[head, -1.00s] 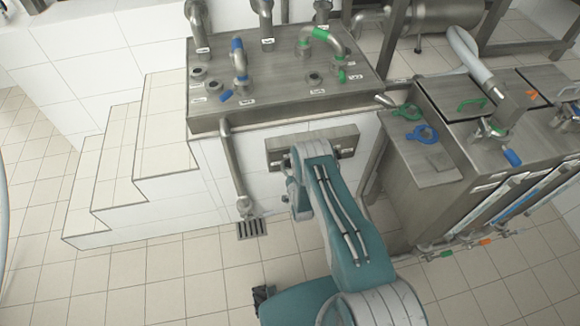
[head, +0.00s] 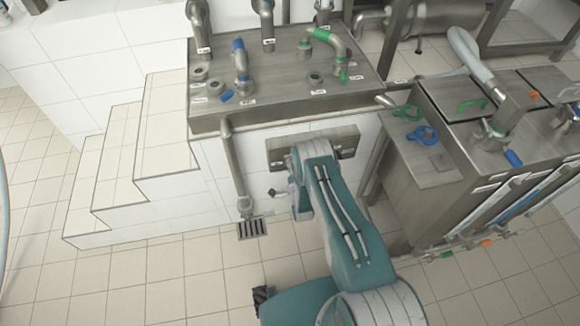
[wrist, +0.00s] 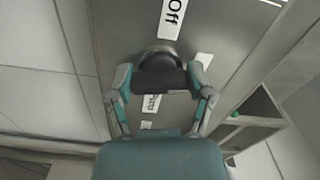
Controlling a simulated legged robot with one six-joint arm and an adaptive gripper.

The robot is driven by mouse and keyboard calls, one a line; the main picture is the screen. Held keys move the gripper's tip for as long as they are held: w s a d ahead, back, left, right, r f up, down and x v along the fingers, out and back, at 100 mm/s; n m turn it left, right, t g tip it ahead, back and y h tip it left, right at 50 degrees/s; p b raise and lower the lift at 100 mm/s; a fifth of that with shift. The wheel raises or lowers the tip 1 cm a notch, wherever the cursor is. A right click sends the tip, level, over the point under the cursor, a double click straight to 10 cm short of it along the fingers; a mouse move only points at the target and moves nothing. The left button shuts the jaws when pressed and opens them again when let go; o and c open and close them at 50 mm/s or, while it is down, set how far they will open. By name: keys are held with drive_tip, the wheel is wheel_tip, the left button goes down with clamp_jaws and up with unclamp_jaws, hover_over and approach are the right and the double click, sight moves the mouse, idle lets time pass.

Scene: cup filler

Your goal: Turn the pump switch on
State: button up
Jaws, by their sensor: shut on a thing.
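In the wrist view the pump switch (wrist: 160,78) is a dark knob with a silver collar on a grey metal panel (wrist: 115,30). My gripper (wrist: 161,90) is shut on this knob, one finger on each side. An "Off" label (wrist: 173,17) is on the panel beyond the knob. A smaller label (wrist: 151,104), partly readable, lies between my fingers. In the head view the grey switch panel (head: 279,152) is on the white tiled wall, and my arm covers its middle. The knob cannot be made out there.
A steel counter (head: 275,88) with pipes and valves stands above the panel. White tiled steps (head: 120,160) are at left. A steel cabinet (head: 415,165) with green and blue handles stands close at right. A drain pipe (head: 236,165) ends above a floor grate (head: 252,229).

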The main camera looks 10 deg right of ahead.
drive_tip(key=shift+d+m, duration=0.15)
drive_tip(key=shift+m, duration=1.15)
drive_tip(key=shift+s+f, duration=0.1)
drive_tip(key=shift+f, duration=0.05)
drive_tip(key=o, duration=1.1)
drive_tip(key=shift+d, duration=0.1)
drive_tip(key=shift+s, duration=0.1)
drive_tip(key=s, duration=1.1)
drive_tip(key=shift+s, duration=0.35)
